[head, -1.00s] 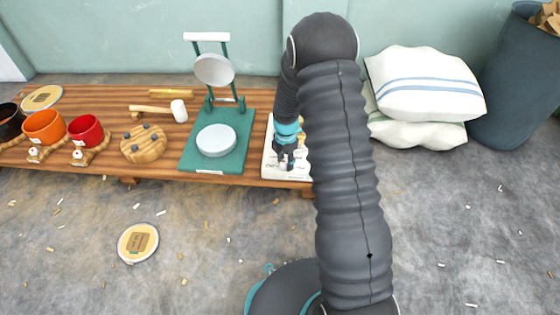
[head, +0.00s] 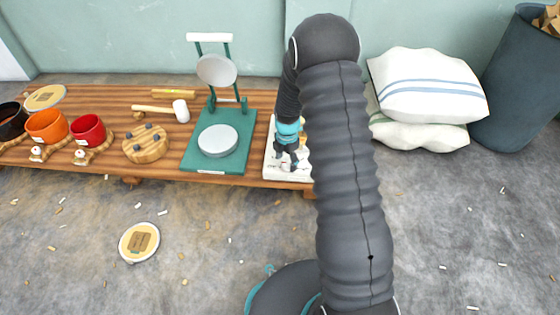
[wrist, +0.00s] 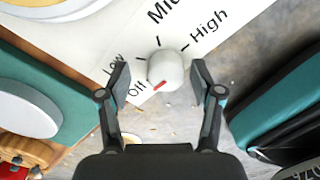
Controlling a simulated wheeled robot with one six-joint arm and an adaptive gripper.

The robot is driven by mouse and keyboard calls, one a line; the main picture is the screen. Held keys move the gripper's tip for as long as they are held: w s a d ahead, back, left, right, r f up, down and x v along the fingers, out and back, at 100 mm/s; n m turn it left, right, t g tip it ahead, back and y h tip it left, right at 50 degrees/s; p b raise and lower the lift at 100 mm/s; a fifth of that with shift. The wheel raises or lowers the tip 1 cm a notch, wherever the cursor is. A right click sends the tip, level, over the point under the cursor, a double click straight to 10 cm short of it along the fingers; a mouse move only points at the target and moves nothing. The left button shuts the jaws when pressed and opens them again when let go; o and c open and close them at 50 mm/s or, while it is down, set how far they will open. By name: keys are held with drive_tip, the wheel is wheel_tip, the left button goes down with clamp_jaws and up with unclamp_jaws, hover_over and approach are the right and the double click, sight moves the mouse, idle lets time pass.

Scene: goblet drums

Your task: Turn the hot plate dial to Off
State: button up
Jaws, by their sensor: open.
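The hot plate's white panel (head: 270,172) sits at the right end of the wooden table, partly hidden by my arm. In the wrist view its white round dial (wrist: 165,68) has a red mark on the near side, close to the "Off" label (wrist: 136,90). I cannot tell if the mark lines up exactly with Off. "Low", "Mid" and "High" labels run around the dial, with "Mid" cut by the frame edge. My gripper (wrist: 160,80) is open, with one finger on each side of the dial and gaps between. In the head view my gripper (head: 289,156) is over the panel.
A green press (head: 243,160) with a round plate stands just left of the panel. A mallet (head: 165,108), a round wooden block (head: 145,144) and mugs are farther left. White cushions (head: 430,90) lie right of the table.

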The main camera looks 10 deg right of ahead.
sight(287, 162)
wheel_tip(287, 162, up, 12)
idle(0.6)
idle(0.5)
drive_tip(key=s+m+g, duration=0.1)
drive_tip(key=s+m, duration=0.5)
drive_tip(key=m, duration=0.4)
drive_tip(key=s+a+r+m+t+p, duration=0.1)
drive_tip(key=s+r+m+t+p, duration=0.2)
drive_tip(key=s+r, duration=0.9)
drive_tip(key=s+a+r+m+t+p, duration=0.1)
drive_tip(key=s+r+m+t+p, duration=0.2)
drive_tip(key=r, duration=1.8)
drive_tip(key=s+m+p, duration=0.3)
drive_tip(key=s+m, duration=0.4)
drive_tip(key=s, duration=0.3)
drive_tip(key=shift+s+r+m+t, duration=0.2)
drive_tip(key=shift+m+t, duration=0.1)
